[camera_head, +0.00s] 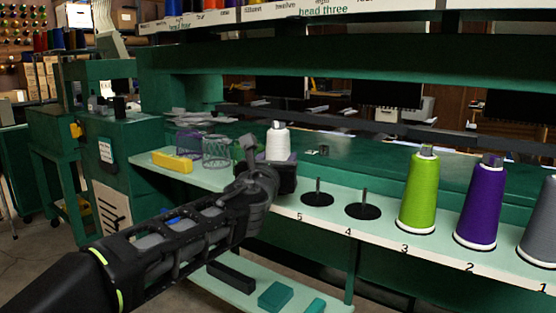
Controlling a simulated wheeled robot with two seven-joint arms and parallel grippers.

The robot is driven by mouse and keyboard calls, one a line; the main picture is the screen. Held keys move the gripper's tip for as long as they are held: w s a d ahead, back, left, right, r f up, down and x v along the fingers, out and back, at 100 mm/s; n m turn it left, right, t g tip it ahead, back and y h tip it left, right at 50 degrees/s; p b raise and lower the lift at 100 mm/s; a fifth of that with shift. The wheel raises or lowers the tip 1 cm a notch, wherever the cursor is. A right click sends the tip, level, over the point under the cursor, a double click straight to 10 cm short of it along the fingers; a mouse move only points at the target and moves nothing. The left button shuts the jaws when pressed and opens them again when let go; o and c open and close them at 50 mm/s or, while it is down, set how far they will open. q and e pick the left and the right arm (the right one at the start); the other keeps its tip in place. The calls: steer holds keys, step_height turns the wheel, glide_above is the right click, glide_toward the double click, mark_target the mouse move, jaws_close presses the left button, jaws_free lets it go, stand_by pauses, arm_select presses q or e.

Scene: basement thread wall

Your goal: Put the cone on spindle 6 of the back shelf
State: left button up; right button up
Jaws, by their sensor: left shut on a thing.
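A white cone (277,142) stands upright just beyond my left gripper (272,172), which is shut on it. The gripper and wrist hide the cone's lower part. The cone is over the back shelf (382,222), to the left of the spindle marked 5 (317,192). The number 6 and its spindle are hidden behind my gripper and arm, so I cannot tell whether the cone is around that spindle or above it. My right gripper is not in view.
Spindle 4 (364,205) is bare, like spindle 5. A green cone (419,193) stands at 3, a purple cone (480,205) at 2 and a grey cone (542,228) at 1. A yellow block (172,162) and a wire basket (216,152) lie at the shelf's left.

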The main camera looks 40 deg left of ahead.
arm_select(q)
steer(key=shift+r, duration=0.1)
steer(key=o, duration=1.6)
steer(key=p+v, duration=0.1)
steer(key=v, duration=0.6)
steer(key=shift+s, duration=0.15)
steer(key=shift+s+d, duration=0.15)
steer(key=shift+s, duration=0.05)
